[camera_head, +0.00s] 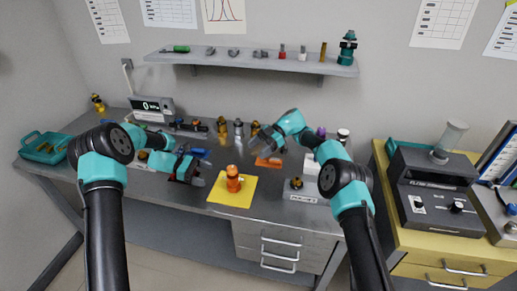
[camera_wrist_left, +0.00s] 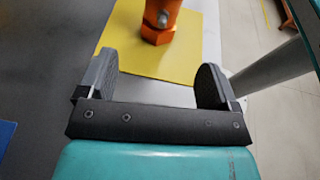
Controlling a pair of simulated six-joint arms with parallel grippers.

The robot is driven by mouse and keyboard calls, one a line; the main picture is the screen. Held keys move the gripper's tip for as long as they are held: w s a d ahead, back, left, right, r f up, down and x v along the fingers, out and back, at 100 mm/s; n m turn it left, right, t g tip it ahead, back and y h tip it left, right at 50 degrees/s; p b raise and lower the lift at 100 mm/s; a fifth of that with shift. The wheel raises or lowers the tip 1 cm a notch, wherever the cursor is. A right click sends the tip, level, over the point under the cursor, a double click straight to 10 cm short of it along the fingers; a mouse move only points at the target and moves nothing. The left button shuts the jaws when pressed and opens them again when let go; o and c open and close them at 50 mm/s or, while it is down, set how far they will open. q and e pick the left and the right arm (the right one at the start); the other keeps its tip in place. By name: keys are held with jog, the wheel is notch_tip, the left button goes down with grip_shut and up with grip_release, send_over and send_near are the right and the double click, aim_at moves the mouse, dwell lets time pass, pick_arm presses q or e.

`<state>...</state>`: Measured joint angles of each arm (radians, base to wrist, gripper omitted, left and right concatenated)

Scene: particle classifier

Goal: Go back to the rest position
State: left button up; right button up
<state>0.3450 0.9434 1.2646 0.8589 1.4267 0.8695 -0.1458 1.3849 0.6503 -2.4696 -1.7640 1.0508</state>
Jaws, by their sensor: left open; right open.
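My left gripper (camera_head: 194,179) is just left of the yellow mat (camera_head: 240,196) on the workbench, above the bench top. In the left wrist view its two fingers (camera_wrist_left: 157,85) stand wide apart with nothing between them. An orange part (camera_head: 233,179) stands upright on the yellow mat; its base (camera_wrist_left: 157,35) shows beyond the fingers in the left wrist view. My right gripper (camera_head: 260,140) is over the back middle of the bench, near an orange flat piece (camera_head: 268,162). It is small in view, open, and I see nothing held in it.
A digital display box (camera_head: 152,108) stands at the back left, and a teal tray (camera_head: 44,147) at the left end. Brass and dark bottles line the back. A grey instrument (camera_head: 432,185) sits on the yellow cabinet at right. A wall shelf (camera_head: 255,62) hangs above.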

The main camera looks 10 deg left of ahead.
pick_arm(q)
jog(key=shift+a+r, duration=0.15)
jog(key=shift+a, duration=0.25)
